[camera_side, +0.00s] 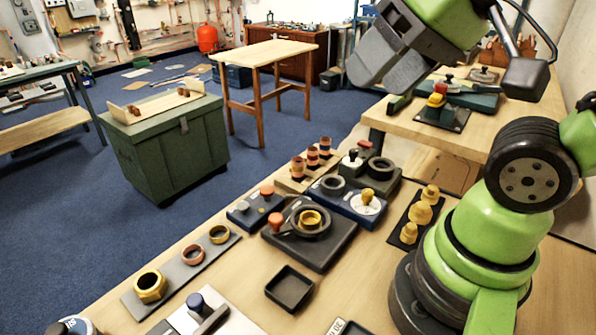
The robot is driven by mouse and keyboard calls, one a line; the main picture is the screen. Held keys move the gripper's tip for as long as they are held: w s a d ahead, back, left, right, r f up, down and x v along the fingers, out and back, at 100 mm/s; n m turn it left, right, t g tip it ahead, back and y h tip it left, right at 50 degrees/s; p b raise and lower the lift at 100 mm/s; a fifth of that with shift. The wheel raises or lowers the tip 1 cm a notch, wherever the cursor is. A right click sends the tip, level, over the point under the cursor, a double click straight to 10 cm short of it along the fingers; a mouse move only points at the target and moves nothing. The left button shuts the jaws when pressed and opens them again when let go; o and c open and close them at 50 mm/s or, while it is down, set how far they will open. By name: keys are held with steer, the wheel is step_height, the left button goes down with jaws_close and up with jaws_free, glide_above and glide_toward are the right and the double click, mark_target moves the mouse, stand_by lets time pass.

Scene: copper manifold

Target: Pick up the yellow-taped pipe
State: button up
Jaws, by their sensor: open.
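Three short copper-coloured pipe pieces stand upright in a row on a small wooden rack (290,186): the near one (298,168), the middle one (312,157) and the far one (325,146). They carry coloured bands, but they are too small to tell which band is yellow tape. My gripper (374,88) is in the air at the top of the view, above and to the right of the rack and well apart from the pipes. It is open, with nothing visible in it. Its fingertips show only partly.
Dark fixtures crowd the bench right of the rack, including a round clamp (325,243) holding a yellow ring. A strip with several rings (180,268) lies at front left, an empty black tray (289,287) in front. Yellow fittings (420,213) stand beside my arm's base.

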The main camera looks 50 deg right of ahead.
steer(key=w+d+g, duration=0.2)
steer(key=w+d, duration=0.1)
steer(key=w, duration=0.5)
steer(key=n+g+h, duration=0.2)
steer(key=n+g, duration=0.1)
steer(key=g, duration=0.2)
glide_above(298, 160)
steer(key=f, duration=1.8)
steer(key=shift+s+f, duration=0.3)
step_height(298, 160, down, 4)
steer(key=shift+f, duration=0.25)
steer(key=f, duration=0.6)
steer(key=shift+w, duration=0.35)
steer(key=c, duration=1)
